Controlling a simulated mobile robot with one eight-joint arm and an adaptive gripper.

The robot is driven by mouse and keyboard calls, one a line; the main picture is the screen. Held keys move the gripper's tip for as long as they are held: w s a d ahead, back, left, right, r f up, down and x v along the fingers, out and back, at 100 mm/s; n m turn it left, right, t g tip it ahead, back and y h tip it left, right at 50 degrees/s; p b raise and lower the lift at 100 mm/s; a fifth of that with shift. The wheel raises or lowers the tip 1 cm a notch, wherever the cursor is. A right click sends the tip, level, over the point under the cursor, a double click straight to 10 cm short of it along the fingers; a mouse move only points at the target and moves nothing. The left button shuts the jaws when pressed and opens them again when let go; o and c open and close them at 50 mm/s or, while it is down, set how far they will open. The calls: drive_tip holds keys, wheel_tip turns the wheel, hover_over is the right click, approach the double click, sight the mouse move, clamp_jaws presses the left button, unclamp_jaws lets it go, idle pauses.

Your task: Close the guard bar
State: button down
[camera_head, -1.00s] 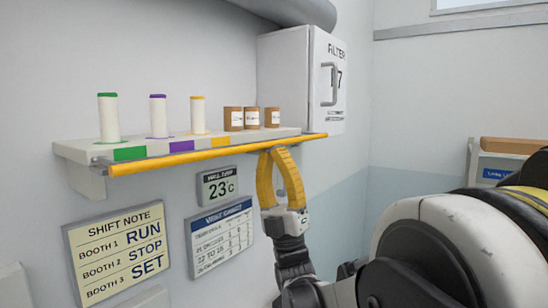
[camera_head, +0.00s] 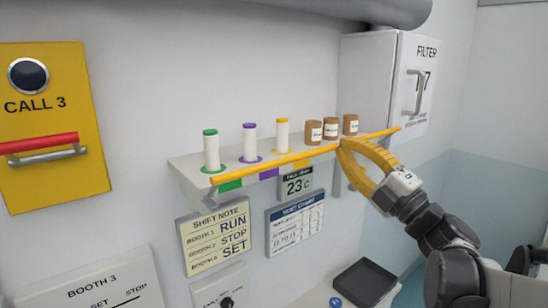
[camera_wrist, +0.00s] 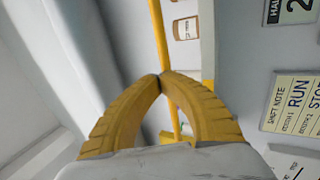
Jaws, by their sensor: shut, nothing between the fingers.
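The guard bar (camera_head: 280,161) is a long yellow rod along the front of a pale wall shelf (camera_head: 187,170). It runs just above the coloured front labels, and its right end reaches the filter box. My gripper (camera_head: 343,146) has two curved yellow fingers, tips together with nothing between them. The tips are at the bar, right of its middle, in front of the brown jars; whether they press on it I cannot tell. In the wrist view the bar (camera_wrist: 157,30) passes behind the closed fingertips (camera_wrist: 160,77) and shows again between the fingers.
White spools with green (camera_head: 211,152), purple (camera_head: 250,141) and yellow (camera_head: 282,135) caps stand on the shelf beside brown jars (camera_head: 331,129). A filter box (camera_head: 375,75) is at right. A yellow CALL 3 panel (camera_head: 50,120) with a red-topped handle is at left. A dark tray (camera_head: 364,283) lies below.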

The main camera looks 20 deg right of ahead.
drive_tip(key=g+p, duration=0.1)
drive_tip(key=w+r+g+p, duration=0.1)
drive_tip(key=p, duration=0.1)
drive_tip(key=r+h+p, duration=0.1)
drive_tip(key=shift+w+a+r+g+p, duration=0.2)
drive_tip(key=shift+a+g+p, duration=0.1)
drive_tip(key=shift+g, duration=0.1)
drive_tip(key=shift+w+a+r+g+h+p, duration=0.15)
drive_tip(key=shift+w+g+h+p, duration=0.25)
drive_tip(key=shift+g+p, duration=0.4)
drive_tip(key=shift+p+x, duration=0.5)
drive_tip(key=shift+x, duration=0.55)
drive_tip(key=shift+w, duration=0.1)
